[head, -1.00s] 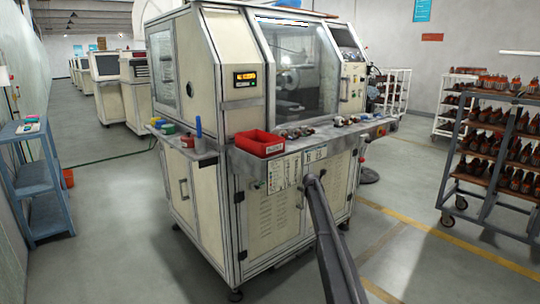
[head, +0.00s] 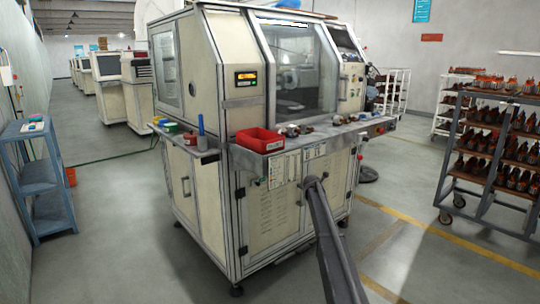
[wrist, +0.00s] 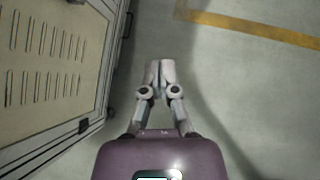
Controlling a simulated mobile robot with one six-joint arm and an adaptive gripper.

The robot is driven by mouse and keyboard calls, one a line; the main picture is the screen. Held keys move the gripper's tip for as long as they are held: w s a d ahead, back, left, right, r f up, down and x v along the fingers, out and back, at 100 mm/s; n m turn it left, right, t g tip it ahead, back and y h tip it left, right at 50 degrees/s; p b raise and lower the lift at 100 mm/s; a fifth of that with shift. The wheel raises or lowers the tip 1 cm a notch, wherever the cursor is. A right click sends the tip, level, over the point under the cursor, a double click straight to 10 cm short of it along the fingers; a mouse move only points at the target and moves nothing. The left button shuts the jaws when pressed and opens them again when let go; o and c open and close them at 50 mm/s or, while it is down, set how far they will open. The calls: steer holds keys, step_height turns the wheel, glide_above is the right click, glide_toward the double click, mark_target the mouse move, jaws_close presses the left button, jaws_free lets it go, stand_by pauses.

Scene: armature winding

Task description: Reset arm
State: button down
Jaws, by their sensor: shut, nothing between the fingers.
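My gripper (wrist: 160,72) shows in the wrist view with its two fingers together and nothing between them. It hangs over the grey floor, beside the vented front of the cream machine (wrist: 45,70). In the head view my arm link reaches up from the bottom toward the front doors of the cream winding machine (head: 212,75); the gripper itself cannot be made out there.
A red bin (head: 259,140) and several small parts sit on the machine's front ledge. A blue shelf (head: 42,178) stands at the left. A wheeled rack (head: 488,192) with several armatures stands at the right. The floor between is clear.

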steer(key=s+a+f+m+g+y, duration=0.25)
steer(key=s+m, duration=0.65)
steer(key=s, duration=1.3)
steer(key=s+a+f+m+g+y, duration=0.1)
steer(key=s+a+m+g, duration=0.15)
steer(key=s+m, duration=1.35)
steer(key=s+a+f+m+g+y, duration=0.1)
steer(key=s+a+f+m+g, duration=0.15)
steer(key=s, duration=2.55)
step_height(320, 180, up, 25)
steer(key=w+p, duration=0.1)
steer(key=p, duration=2.3)
steer(key=shift+a+f+m, duration=0.15)
steer(key=shift+a+m, duration=0.15)
steer(key=shift+m, duration=0.15)
